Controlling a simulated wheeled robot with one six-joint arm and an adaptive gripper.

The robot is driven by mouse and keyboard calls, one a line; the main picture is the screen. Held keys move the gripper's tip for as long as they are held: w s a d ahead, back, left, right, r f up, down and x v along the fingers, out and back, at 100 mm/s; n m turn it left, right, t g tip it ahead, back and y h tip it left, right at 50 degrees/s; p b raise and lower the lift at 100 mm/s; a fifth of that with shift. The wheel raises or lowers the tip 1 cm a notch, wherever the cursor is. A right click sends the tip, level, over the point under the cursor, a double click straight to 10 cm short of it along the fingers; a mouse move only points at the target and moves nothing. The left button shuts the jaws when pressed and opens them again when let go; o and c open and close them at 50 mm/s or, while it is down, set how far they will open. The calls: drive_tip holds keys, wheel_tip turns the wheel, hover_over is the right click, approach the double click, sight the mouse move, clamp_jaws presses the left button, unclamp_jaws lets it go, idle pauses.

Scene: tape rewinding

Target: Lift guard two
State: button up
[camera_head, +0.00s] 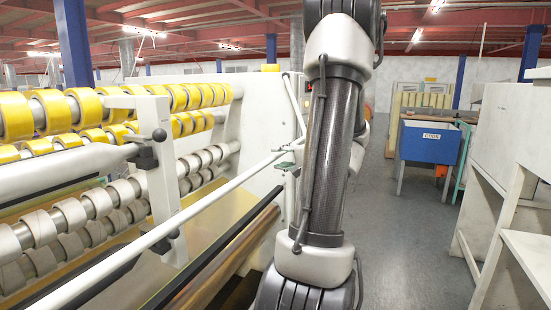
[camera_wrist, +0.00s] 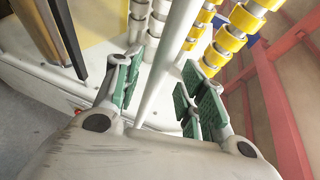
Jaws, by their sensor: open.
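A long white guard bar (camera_head: 200,216) runs diagonally along the front of the tape machine in the head view, from the lower left up to the end panel. No label shows which guard is number two. My gripper (camera_head: 287,165) is at the bar's far end, beside my arm, and partly hidden. In the wrist view my gripper (camera_wrist: 160,90) is open, with green pads on both sides. The white bar (camera_wrist: 168,62) passes between the pads, with visible gaps on both sides. I cannot tell exactly how deep it sits between them.
The machine's end panel (camera_head: 265,135) stands close behind my gripper. Rows of yellow tape rolls (camera_head: 88,105) and pale rollers (camera_head: 98,203) lie left of the bar. A blue bin (camera_head: 430,144) stands farther back. The grey floor (camera_head: 405,235) is clear on the right.

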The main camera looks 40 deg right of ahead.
sight(278, 157)
drive_tip(key=shift+w+f, duration=0.2)
drive_tip(key=shift+w, duration=0.7)
drive_tip(key=shift+w+f, duration=0.15)
drive_tip(key=shift+w, duration=0.75)
drive_tip(key=shift+c, duration=0.5)
clamp_jaws()
